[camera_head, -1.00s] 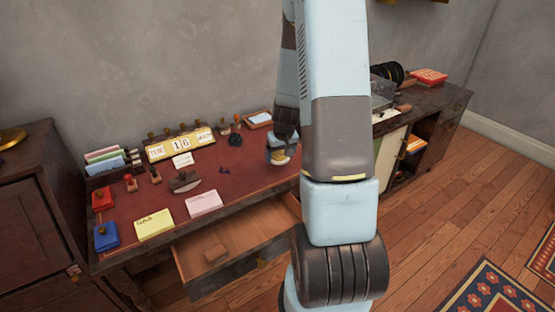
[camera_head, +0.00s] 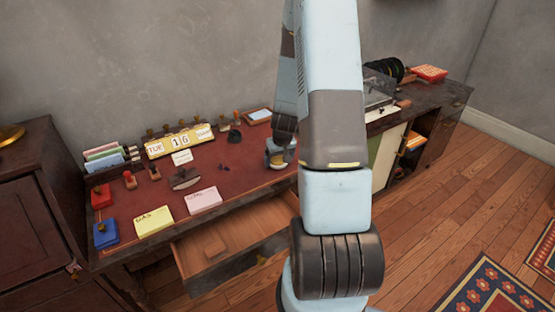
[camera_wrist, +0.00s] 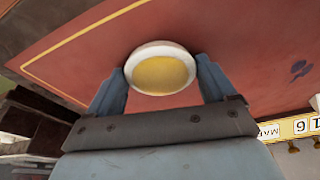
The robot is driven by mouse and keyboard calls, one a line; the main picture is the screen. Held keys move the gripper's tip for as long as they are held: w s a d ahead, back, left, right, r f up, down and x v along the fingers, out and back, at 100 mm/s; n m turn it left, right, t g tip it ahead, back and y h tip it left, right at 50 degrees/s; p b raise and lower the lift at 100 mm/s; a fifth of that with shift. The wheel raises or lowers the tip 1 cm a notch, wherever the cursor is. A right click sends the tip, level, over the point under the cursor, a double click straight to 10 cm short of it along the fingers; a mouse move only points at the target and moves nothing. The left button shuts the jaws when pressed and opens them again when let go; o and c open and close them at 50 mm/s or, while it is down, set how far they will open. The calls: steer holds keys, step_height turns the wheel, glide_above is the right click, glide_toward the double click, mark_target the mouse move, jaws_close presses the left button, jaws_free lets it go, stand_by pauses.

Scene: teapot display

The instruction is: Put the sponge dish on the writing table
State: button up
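The sponge dish (camera_wrist: 160,72) is a small round white dish with a yellow middle. In the wrist view it sits between the two blue-grey fingers of my gripper (camera_wrist: 160,66), which meet its rim on both sides. The writing table (camera_head: 236,185) has a red top, which spreads behind the dish in the wrist view (camera_wrist: 240,45). In the head view my gripper (camera_head: 279,158) and the dish are low over the right part of the red top, partly behind my arm. I cannot tell whether the dish touches the top.
A date display (camera_head: 180,142), stamps, an inkwell (camera_head: 234,137) and a card rack (camera_head: 110,158) stand along the back and left. Yellow (camera_head: 153,221) and pink (camera_head: 204,200) note pads lie at the front edge. A drawer (camera_head: 215,252) stands open below. The red top's right-middle is fairly clear.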

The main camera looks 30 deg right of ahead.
mark_target(281, 167)
steer(key=shift+o, duration=1.2)
steer(key=s+a+r, duration=0.3)
steer(key=a+r, duration=0.1)
steer(key=r, duration=0.5)
steer(key=s+a+r+n+t, duration=0.1)
steer(key=s+a+r, duration=0.2)
steer(key=r, duration=0.7)
steer(key=s+a+r, duration=0.3)
steer(key=a+r, duration=0.1)
steer(key=r, duration=0.5)
steer(key=s+a+r, duration=0.4)
steer(key=s+r, duration=0.1)
steer(key=s, duration=0.3)
steer(key=s+a+r+n+t, duration=0.1)
steer(key=s+a+r, duration=0.2)
steer(key=s+r, duration=0.2)
steer(key=s, duration=0.3)
steer(key=shift+a+y, duration=0.3)
steer(key=shift+a, duration=0.05)
